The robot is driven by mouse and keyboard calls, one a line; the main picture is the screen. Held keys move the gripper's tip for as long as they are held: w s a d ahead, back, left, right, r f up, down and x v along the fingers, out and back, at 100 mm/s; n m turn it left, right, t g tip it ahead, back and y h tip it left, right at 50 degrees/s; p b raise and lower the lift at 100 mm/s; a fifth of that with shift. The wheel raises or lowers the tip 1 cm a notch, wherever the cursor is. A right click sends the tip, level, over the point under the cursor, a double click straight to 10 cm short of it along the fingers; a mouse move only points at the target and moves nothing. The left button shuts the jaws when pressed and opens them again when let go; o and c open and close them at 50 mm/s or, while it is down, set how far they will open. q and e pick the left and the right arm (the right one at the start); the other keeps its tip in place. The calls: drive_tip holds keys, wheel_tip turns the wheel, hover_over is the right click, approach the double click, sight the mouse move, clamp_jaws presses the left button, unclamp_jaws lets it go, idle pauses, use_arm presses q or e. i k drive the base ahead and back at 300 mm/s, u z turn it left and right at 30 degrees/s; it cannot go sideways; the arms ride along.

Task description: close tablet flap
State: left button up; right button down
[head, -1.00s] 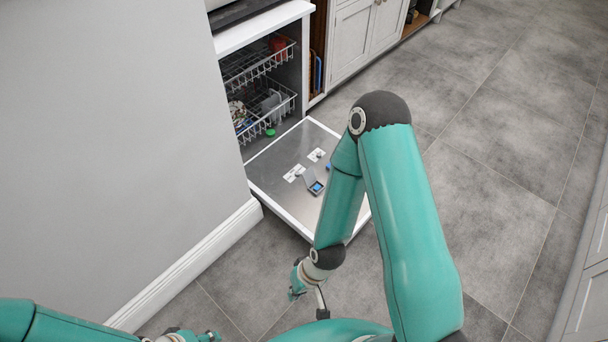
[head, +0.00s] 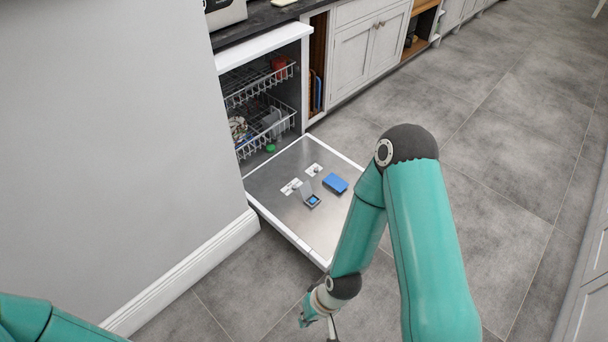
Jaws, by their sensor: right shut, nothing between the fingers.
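The open dishwasher door (head: 272,183) lies flat, low over the floor. On its inner face is a small grey tablet compartment with its flap (head: 306,188) standing up and a blue tablet (head: 313,200) in it. My right gripper (head: 305,321) is shut and empty, below the door's near edge and well apart from the flap. My left arm shows at the bottom left corner; its gripper is out of the frame.
A blue box (head: 335,183) lies on the door, right of the compartment. Two pale labelled patches are beside it. The racks (head: 262,125) hold dishes inside the dishwasher. A grey wall (head: 110,130) stands at left. The tiled floor (head: 500,150) at right is clear.

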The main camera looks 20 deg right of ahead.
sight(305, 189)
drive_tip(key=z, duration=0.2)
drive_tip(key=i, duration=1.45)
drive_tip(key=u, duration=0.35)
